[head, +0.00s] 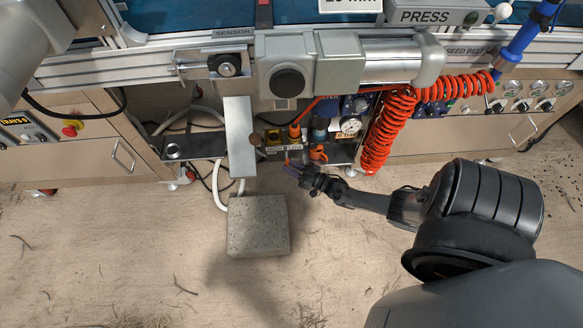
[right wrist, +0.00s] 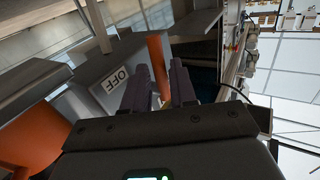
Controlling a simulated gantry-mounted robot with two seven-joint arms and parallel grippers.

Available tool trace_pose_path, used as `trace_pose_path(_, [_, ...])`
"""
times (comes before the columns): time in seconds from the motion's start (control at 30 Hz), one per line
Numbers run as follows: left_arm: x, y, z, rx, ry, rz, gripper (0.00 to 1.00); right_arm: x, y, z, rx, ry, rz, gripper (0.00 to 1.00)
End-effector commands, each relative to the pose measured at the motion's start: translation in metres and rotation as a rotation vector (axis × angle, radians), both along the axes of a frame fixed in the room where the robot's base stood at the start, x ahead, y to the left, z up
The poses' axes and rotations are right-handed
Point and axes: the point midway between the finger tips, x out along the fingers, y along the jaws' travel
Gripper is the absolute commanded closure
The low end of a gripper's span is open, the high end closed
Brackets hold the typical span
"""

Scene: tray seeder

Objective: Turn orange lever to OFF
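In the right wrist view, an orange lever (right wrist: 159,64) stands upright beyond the gap between the fingers of my right gripper (right wrist: 162,84). The fingers are apart, with the lever nearer the left one; whether they touch it cannot be told. A white OFF label (right wrist: 116,80) sits on a grey housing just left of the fingers. In the head view my right gripper (head: 306,178) is at the open bay below the machine, close under small orange parts (head: 318,153). The gripper partly hides what lies behind it. My left gripper is out of view.
A coiled red hose (head: 384,125) hangs right of the bay. A grey metal post (head: 240,137) and a concrete block (head: 258,226) stand left of my gripper. A pressure gauge (head: 351,125) is close above. Another large orange part (right wrist: 32,138) shows at the wrist view's left.

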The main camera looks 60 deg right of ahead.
Motion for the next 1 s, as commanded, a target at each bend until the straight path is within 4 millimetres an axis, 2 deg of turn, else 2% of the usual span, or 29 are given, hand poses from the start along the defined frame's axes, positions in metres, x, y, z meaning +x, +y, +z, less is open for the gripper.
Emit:
trace_pose_path(0.07, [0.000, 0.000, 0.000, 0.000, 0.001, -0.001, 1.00, 0.000, 0.000, 0.000, 0.000, 0.000, 0.000, 0.74])
trace_pose_path(0.23, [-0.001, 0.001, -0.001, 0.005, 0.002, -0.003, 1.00, 0.000, 0.000, 0.000, 0.000, 0.000, 0.000, 1.00])
trace_pose_path(0.47, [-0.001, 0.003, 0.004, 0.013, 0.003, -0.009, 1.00, 0.000, -0.001, 0.002, -0.006, 0.011, -0.001, 1.00])
trace_pose_path(0.7, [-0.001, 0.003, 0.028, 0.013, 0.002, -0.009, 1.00, -0.003, -0.002, 0.006, -0.059, 0.104, -0.002, 1.00])
trace_pose_path(1.0, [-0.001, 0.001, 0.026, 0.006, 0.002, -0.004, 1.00, -0.003, -0.002, 0.001, -0.071, 0.116, -0.001, 1.00])
